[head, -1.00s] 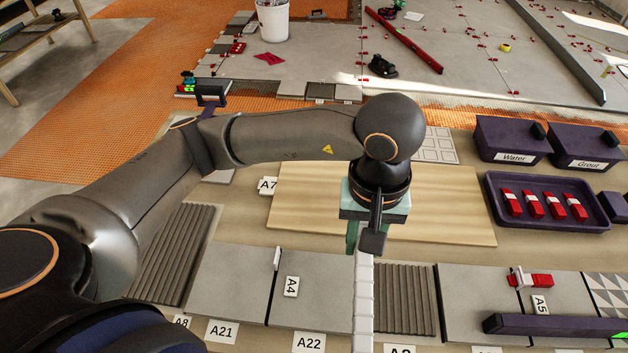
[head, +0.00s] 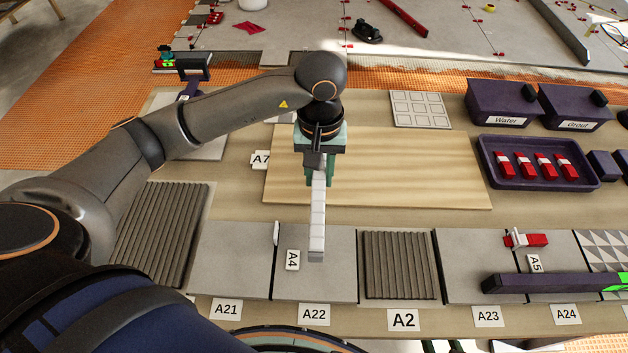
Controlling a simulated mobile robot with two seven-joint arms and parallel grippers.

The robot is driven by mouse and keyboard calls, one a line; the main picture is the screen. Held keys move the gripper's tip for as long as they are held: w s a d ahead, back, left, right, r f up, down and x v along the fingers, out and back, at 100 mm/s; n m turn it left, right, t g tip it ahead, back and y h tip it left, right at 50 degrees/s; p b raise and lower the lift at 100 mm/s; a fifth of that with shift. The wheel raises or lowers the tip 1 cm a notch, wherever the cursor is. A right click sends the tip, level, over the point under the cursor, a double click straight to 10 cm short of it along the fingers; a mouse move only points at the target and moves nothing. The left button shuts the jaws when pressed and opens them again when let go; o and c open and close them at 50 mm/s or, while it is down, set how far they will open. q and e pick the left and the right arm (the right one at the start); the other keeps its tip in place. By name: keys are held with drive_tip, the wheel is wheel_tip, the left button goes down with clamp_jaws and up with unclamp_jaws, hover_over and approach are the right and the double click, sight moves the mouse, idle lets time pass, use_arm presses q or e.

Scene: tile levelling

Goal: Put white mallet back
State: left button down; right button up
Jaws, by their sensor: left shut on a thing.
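My left gripper (head: 318,172) is shut on a long, narrow white segmented bar (head: 317,215). The bar's upper end is hidden by the gripper. Its lower end shows over the grey tile behind label A22, right of tag A4. No mallet head can be made out on it, and I cannot tell whether it is the white mallet. I cannot tell from this view whether the bar touches the tile or hangs above it. No other white mallet shows. My right gripper is not in view.
A pale wooden board (head: 420,170) lies behind the tiles, mostly bare. A ribbed tile (head: 398,265) lies at A2. A purple tray (head: 486,172) with red-and-white pieces, a Water box (head: 497,100) and a Grout box (head: 572,104) stand at right. A dark level (head: 535,283) lies at front right.

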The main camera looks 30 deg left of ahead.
use_arm(q)
drive_tip(key=shift+w+a+f, duration=0.3)
drive_tip(key=shift+a+f, duration=0.05)
drive_tip(key=shift+f, duration=0.2)
drive_tip(key=shift+w+a+f, duration=0.3)
drive_tip(key=shift+a+f, duration=0.05)
drive_tip(key=shift+f, duration=0.15)
drive_tip(key=shift+w+a+f, duration=0.1)
drive_tip(key=shift+a+f, duration=0.05)
drive_tip(key=shift+f, duration=0.8)
drive_tip(key=shift+w+a+f, duration=0.1)
drive_tip(key=shift+f, duration=0.85)
drive_tip(key=shift+f, duration=0.15)
drive_tip(key=c, duration=0.6)
unclamp_jaws()
drive_tip(key=shift+c, duration=0.2)
wheel_tip(320, 180, up, 12)
drive_tip(key=shift+r, duration=0.15)
